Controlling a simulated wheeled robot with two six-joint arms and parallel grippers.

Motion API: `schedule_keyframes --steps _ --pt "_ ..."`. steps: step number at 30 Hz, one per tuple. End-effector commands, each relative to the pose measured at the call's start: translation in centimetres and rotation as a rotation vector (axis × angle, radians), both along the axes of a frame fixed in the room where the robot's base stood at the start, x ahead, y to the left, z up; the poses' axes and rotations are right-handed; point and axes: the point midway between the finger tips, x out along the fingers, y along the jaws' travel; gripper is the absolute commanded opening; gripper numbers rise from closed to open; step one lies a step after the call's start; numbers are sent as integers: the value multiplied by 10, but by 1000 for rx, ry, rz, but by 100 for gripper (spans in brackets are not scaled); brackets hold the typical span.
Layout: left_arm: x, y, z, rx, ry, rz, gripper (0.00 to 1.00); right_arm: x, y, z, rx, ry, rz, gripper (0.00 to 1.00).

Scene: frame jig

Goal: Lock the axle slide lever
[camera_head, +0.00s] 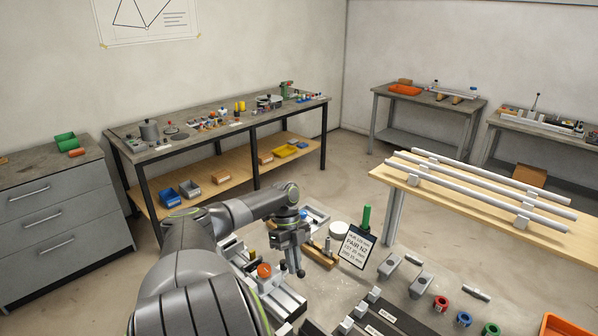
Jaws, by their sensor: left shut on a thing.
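My left arm reaches in from the lower left, and its left gripper (293,264) points down at the right side of the frame jig (285,299). The gripper is shut on a small dark part at its tips, which looks like the axle slide lever. The fingers cover most of this part, so its angle cannot be told. An orange-red round knob (264,270) stands on the jig, left of the gripper. My arm hides part of the jig. My right gripper is not in view.
A label card (356,246) and a green-handled tool (366,217) stand right of the gripper. Grey blocks (389,263) and red, blue and green rings (465,318) lie farther right. A table with long rails (480,190) stands behind them.

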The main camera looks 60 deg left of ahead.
Motion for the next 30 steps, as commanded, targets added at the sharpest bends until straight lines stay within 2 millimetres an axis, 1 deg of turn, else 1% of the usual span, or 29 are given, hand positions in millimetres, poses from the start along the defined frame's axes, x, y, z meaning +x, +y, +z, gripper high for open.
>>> schedule_keyframes --steps 9,10,15,25,28,30 --pt "0 1 1 3 -1 -5 0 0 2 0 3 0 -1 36" --pt "0 1 1 3 -1 -5 11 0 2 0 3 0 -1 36" --pt "0 0 0 2 -1 -4 32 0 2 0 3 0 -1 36" --pt "0 2 2 3 0 -2 32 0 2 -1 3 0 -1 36" --pt "1 6 10 4 0 -3 32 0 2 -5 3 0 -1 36" --pt "1 11 20 6 -1 -2 32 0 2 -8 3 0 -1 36"
